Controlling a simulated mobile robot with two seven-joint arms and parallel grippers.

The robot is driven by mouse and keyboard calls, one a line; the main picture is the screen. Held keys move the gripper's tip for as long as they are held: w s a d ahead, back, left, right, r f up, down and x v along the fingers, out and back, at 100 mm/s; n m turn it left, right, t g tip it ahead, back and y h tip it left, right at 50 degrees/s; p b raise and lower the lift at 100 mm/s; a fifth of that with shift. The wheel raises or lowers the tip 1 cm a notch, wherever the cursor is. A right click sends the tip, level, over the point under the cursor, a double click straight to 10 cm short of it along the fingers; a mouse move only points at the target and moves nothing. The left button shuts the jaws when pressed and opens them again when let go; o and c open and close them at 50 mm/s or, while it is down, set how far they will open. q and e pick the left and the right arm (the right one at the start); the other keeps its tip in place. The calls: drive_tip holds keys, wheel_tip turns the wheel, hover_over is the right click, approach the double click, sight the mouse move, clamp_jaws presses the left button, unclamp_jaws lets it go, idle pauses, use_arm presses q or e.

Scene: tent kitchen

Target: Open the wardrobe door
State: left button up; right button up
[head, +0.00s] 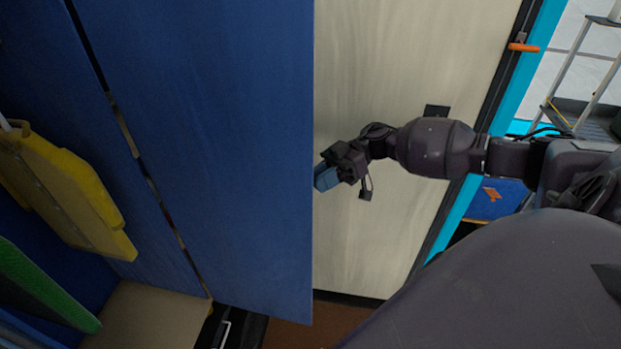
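The blue wardrobe door (220,130) fills the left and middle of the head view. It stands swung out, with a narrow dark gap along its left edge and the blue wardrobe inside showing to the left. My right gripper (340,178) is just right of the door's free edge, with a blue part at its tip. I cannot tell whether it touches the door, or whether its fingers are apart. No handle shows on the visible door face. My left gripper is not in view.
A yellow item (65,190) and a green item (40,285) are at the left, inside the wardrobe. A pale panel (400,60) stands behind my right arm, with an orange handle (523,47) beside it. A metal rack (580,80) is at the upper right.

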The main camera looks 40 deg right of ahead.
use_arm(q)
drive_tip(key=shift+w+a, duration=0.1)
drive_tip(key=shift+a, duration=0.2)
use_arm(e)
drive_tip(key=s+d, duration=0.1)
drive_tip(key=d, duration=0.5)
drive_tip(key=shift+s+f, duration=0.15)
drive_tip(key=shift+s, duration=0.2)
idle(0.3)
